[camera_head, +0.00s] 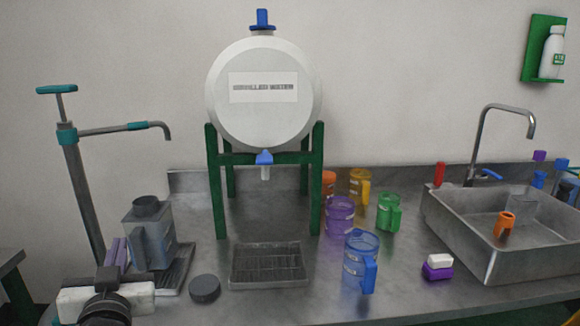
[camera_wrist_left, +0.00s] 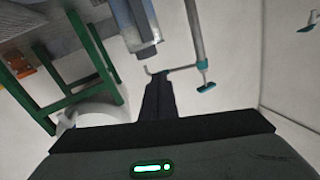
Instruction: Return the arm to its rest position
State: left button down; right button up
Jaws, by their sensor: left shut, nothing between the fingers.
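My left gripper (camera_head: 107,272) is at the lower left of the head view, at the front edge of the counter and in front of the grey jug (camera_head: 150,240). My white and black wrist is below it. In the left wrist view its dark fingers (camera_wrist_left: 158,78) are together, with nothing between them. The jug (camera_wrist_left: 137,25) shows beyond the fingertips in that view, apart from them. My right arm and right gripper are not in view.
A pump with teal handle (camera_head: 66,137) stands at left. A white water tank (camera_head: 262,110) on a green stand is in the middle, above a drip tray (camera_head: 268,268). A black lid (camera_head: 204,288), coloured mugs (camera_head: 361,255) and a sink (camera_head: 490,262) share the counter.

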pick_arm(q)
jog(key=s+d+f+m+g+h, duration=0.1)
jog(key=s+d+f+h, duration=0.15)
jog(key=f, duration=0.65)
jog(key=s+d+f+m+g+h, duration=0.2)
jog(key=s+d+f, duration=0.2)
jog(key=f, duration=0.4)
jog(key=s+d+f+m+g+h, duration=0.1)
jog(key=s+d+f+h, duration=0.2)
jog(key=f, duration=0.6)
jog(key=s+d+f+g+h, duration=0.1)
jog(key=s+d+f+g, duration=0.1)
jog(key=s+f, duration=0.4)
jog(key=s+d+f+m+g+h, duration=0.1)
jog(key=s+d+f+g, duration=0.1)
jog(key=s+d+f, duration=0.2)
jog(key=s+f, duration=0.3)
jog(key=s, duration=0.5)
jog(key=shift+d+f, duration=0.2)
jog(key=shift+d, duration=0.15)
